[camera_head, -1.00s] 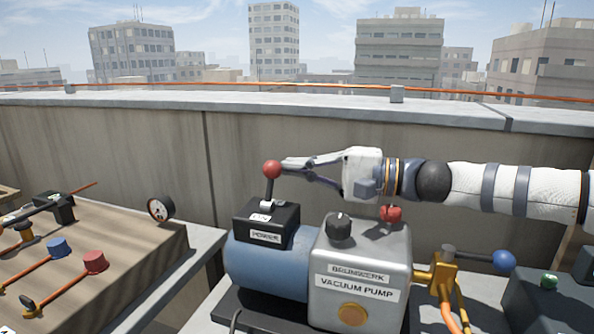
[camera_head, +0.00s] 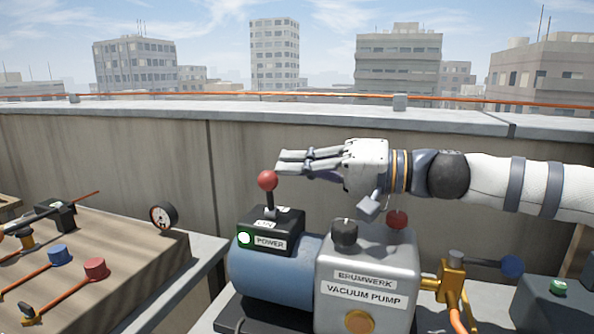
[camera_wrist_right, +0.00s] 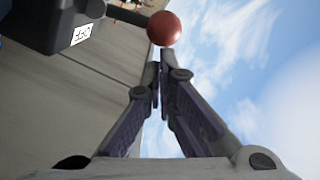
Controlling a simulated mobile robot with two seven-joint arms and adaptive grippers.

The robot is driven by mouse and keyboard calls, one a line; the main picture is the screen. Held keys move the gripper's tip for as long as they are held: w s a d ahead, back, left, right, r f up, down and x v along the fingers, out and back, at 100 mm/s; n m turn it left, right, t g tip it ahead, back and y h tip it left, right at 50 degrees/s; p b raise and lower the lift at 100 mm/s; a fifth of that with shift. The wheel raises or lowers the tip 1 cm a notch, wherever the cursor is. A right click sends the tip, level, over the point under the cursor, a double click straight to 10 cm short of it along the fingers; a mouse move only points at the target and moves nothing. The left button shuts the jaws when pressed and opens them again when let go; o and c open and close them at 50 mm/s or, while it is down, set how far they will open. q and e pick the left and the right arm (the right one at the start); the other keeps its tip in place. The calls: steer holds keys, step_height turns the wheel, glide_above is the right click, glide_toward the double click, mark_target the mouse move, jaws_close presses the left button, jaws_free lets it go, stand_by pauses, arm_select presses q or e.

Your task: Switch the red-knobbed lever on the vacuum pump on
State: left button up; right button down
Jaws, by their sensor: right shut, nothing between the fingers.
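The vacuum pump (camera_head: 368,262) has a grey housing and a blue cylinder (camera_head: 270,275). A black switch box labelled POWER (camera_head: 268,228) sits on the cylinder. Its red-knobbed lever (camera_head: 267,181) stands up, leaning slightly left, and a green light (camera_head: 245,239) glows on the box. My right gripper (camera_head: 279,166) is shut and empty, its fingertips just right of and slightly above the red knob. In the right wrist view the red knob (camera_wrist_right: 164,28) is just beyond the shut fingertips (camera_wrist_right: 160,62); I cannot tell if they touch. My left gripper is not in view.
The pump also carries a black dial (camera_head: 344,233), another red knob (camera_head: 397,219) and a yellow valve (camera_head: 452,285) with a blue-ended handle. A wooden board with a gauge (camera_head: 163,217) and colored handles lies left. A parapet (camera_head: 300,111) runs behind.

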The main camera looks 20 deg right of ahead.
steer(key=shift+s+a+r+n, duration=0.1)
steer(key=shift+s+a+n, duration=0.2)
steer(key=shift+n, duration=0.25)
steer(key=shift+s+a+n, duration=0.15)
steer(key=shift+s+n, duration=0.2)
steer(key=shift+n, duration=0.2)
steer(key=v, duration=1.2)
steer(key=shift+s+r, duration=0.1)
